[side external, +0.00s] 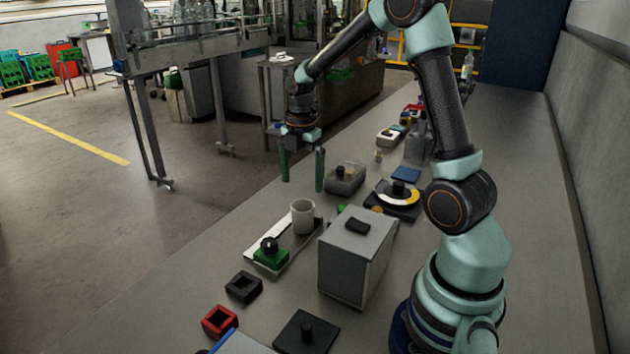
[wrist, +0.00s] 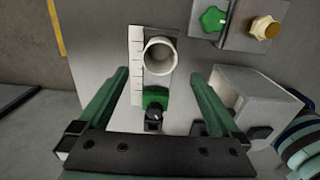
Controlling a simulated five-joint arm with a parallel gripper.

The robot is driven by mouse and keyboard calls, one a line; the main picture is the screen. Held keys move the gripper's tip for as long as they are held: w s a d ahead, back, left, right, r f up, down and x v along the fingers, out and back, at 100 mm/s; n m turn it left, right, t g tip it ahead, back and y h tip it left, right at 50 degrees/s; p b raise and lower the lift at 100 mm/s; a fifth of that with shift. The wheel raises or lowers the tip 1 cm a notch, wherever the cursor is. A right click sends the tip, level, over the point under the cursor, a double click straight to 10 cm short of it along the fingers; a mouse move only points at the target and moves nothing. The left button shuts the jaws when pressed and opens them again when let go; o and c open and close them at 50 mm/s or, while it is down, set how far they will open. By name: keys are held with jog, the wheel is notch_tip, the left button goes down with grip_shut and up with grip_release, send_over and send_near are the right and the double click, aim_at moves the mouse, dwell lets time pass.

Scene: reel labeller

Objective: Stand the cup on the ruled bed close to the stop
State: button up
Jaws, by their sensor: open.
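The cup (side external: 303,216), pale beige, stands upright with its open mouth up at the far end of the ruled bed (side external: 293,243). In the wrist view the cup (wrist: 159,55) sits beside the white ruled strip of the bed (wrist: 136,65). The stop (side external: 270,258), a green block with a black knob, is on the near end of the bed, and it also shows in the wrist view (wrist: 155,99). A short gap separates cup and stop. My gripper (side external: 301,186) is open and empty, above and beyond the cup. In the wrist view its fingers (wrist: 159,76) appear either side of the bed.
A grey box (side external: 354,262) stands close right of the bed. Black (side external: 244,287) and red (side external: 220,321) square holders lie nearer the camera. The bench's left edge is clear.

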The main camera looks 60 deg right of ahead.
jog(key=s+a+r+m+t, duration=0.2)
jog(key=s+a+r+m, duration=0.2)
jog(key=a+r+m, duration=0.2)
jog(key=s+a+r+m+t, duration=0.3)
jog(key=s+a+r+m, duration=0.2)
jog(key=a+m, duration=0.4)
jog(key=r+m, duration=0.1)
jog(key=m, duration=0.2)
jog(key=shift+s+a+t, duration=0.25)
jog(key=shift+a+t, duration=0.05)
jog(key=shift+a, duration=0.1)
